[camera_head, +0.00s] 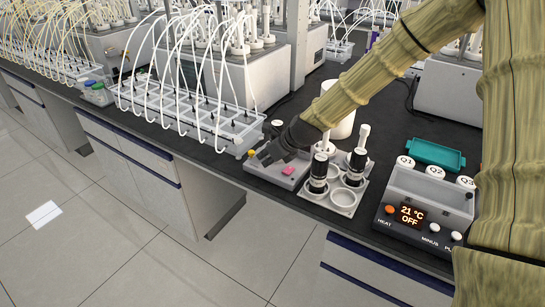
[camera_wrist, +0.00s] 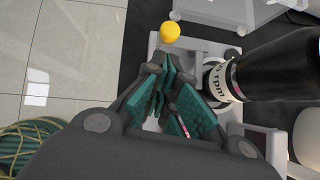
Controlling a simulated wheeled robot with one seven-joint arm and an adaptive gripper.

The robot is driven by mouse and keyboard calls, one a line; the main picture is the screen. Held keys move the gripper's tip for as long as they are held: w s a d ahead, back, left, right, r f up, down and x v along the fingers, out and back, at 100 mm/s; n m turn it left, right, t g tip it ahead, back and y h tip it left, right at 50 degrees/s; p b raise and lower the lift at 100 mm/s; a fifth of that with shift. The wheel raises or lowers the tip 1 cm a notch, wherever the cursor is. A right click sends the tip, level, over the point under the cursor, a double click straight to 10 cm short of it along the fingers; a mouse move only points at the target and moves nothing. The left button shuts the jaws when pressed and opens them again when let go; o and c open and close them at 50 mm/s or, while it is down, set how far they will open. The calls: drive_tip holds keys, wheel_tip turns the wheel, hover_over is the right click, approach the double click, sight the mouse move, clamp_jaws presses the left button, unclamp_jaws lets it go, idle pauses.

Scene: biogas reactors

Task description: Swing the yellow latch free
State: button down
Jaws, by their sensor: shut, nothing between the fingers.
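The yellow latch shows as a round yellow knob (camera_wrist: 170,31) in the wrist view, at the far edge of a pale grey base. In the head view it is a small yellow spot (camera_head: 252,153) at the left end of a low grey block (camera_head: 262,168) near the counter's front edge. My gripper (camera_head: 268,157) is over this block, just right of the knob. In the wrist view my gripper (camera_wrist: 168,78) has its green-padded fingers shut and empty, close to the knob with a small gap visible. The latch's lower part is hidden.
A pink piece (camera_head: 288,170) lies on the block. Right of it, a grey holder (camera_head: 343,198) carries dark-topped bottles (camera_head: 319,173). A heater unit (camera_head: 412,215) reads 21 °C, OFF. A tubed rack (camera_head: 180,108) stands left. A teal tray (camera_head: 435,153) lies behind the heater.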

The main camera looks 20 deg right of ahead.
drive_tip(key=shift+w+a+f, duration=0.15)
drive_tip(key=shift+w+a, duration=0.3)
drive_tip(key=shift+w, duration=0.35)
drive_tip(key=shift+a+m+h+p, duration=0.3)
drive_tip(key=shift+a+m, duration=0.1)
drive_tip(key=shift+m, duration=0.2)
